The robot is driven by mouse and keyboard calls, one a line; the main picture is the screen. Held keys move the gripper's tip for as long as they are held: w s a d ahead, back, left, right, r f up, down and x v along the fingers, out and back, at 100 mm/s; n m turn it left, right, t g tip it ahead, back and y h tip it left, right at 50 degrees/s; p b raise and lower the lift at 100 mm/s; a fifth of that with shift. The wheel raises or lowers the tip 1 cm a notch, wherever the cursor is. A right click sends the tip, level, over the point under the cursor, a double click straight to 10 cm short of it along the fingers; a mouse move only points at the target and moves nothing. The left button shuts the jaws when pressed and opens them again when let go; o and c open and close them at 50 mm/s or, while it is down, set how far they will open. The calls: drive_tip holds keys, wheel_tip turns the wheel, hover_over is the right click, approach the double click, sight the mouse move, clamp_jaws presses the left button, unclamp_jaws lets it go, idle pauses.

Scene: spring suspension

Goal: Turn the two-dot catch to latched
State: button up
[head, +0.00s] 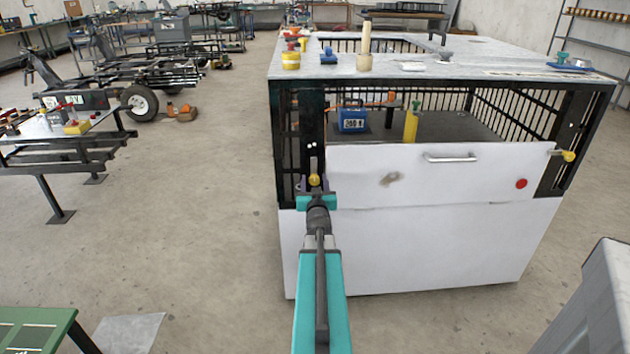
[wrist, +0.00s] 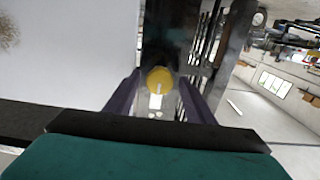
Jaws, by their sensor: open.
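The two-dot catch (head: 314,180) is on the black left post of the white-fronted cage. It has a round yellow knob and a pale bar standing upright above it. Two white dots show on the post just above the bar. In the wrist view the yellow knob (wrist: 160,76) sits between my fingers, with the pale bar and white dots below it in the picture. My gripper (head: 314,188) is open, one purple finger on each side of the knob. It also shows in the wrist view (wrist: 160,88). I cannot tell whether either finger touches the catch.
A second catch with a yellow knob (head: 569,156) is at the right end of the white front panel (head: 470,175), which has a bar handle and a red disc. Small items stand on the cage top (head: 400,62). Open floor (head: 210,200) lies to the left.

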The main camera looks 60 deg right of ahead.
drive_tip(key=shift+w+d, duration=0.2)
